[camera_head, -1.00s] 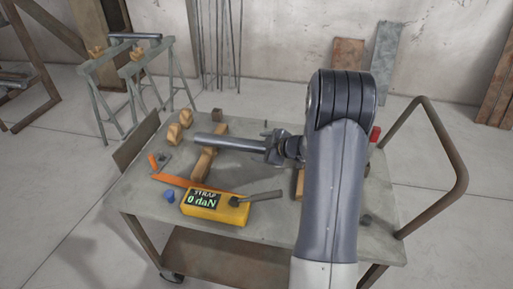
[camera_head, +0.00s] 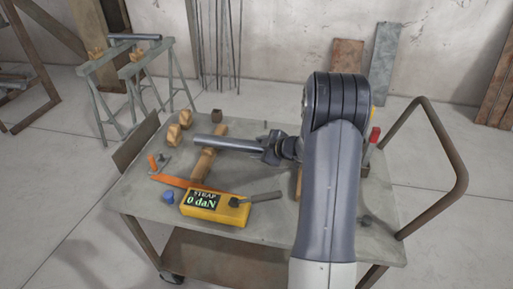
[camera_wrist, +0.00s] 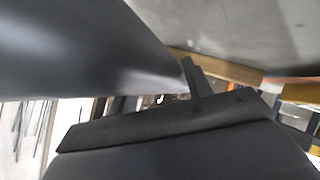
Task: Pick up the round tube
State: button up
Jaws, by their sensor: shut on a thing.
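The round tube (camera_head: 228,145) is a dark grey cylinder in the middle of the trolley top, seen in the head view. Its free end points left across a wooden bar; I cannot tell whether it touches the bar. My gripper (camera_head: 270,151) is shut on the tube's right end. In the wrist view the tube (camera_wrist: 80,45) fills the upper left, close against a dark gripper part (camera_wrist: 160,125). The gripped end is partly hidden by the fingers.
Trestles (camera_head: 130,70) bearing another tube (camera_head: 135,37) stand behind left. A rail (camera_head: 445,140) rises at right.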

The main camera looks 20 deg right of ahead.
grip_shut()
jog(key=shift+r, duration=0.2)
